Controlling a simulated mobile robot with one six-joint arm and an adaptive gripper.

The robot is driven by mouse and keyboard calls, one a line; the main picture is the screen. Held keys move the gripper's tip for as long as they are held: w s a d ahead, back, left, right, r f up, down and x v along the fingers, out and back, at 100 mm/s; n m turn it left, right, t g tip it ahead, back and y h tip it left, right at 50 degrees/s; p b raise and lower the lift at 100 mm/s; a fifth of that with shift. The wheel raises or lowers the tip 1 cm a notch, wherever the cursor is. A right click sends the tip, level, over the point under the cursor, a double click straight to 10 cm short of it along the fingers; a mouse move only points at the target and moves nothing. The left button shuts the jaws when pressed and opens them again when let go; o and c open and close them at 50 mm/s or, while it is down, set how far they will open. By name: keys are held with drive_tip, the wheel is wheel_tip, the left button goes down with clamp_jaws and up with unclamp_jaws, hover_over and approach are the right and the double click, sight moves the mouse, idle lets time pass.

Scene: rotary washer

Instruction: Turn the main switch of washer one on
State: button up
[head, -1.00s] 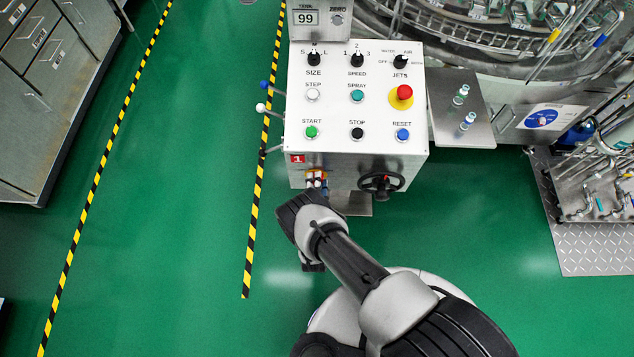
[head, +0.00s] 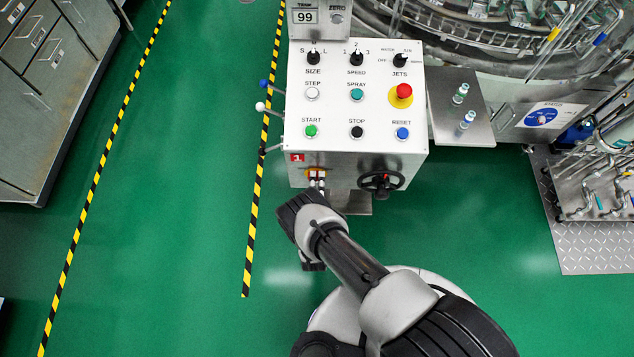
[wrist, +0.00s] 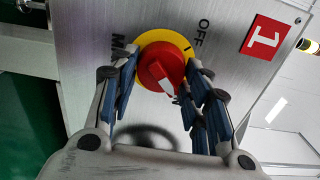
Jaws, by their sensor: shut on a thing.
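The main switch of washer one is a red knob (wrist: 160,68) on a yellow disc (wrist: 186,50), on the front face of the control box below the red "1" label (wrist: 262,38). In the head view the switch (head: 316,173) shows just beyond my fingertips. My gripper (wrist: 162,76) has one finger on each side of the knob and is shut on it. The knob's white mark points to the lower right in the wrist view, away from the printed OFF (wrist: 203,32). Any ON marking is hidden by the fingers. In the head view my gripper (head: 316,186) is at the box's lower front.
The control box (head: 350,113) has several buttons and knobs on top. A black handwheel (head: 381,184) is close to the right of my gripper. Levers (head: 264,107) stick out on the box's left. Green floor lies clear to the left of my arm.

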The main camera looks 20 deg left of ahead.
sight(317, 158)
drive_tip(key=o, duration=1)
drive_tip(key=o, duration=0.5)
wheel_tip(317, 158, up, 10)
drive_tip(key=shift+s+r, duration=0.1)
drive_tip(key=shift+r, duration=0.1)
drive_tip(key=shift+c, duration=0.2)
drive_tip(key=c, duration=0.3)
drive_tip(key=shift+w+f, duration=0.1)
drive_tip(key=shift+w, duration=0.1)
drive_tip(key=shift+c, duration=0.7)
drive_tip(key=shift+s, duration=0.1)
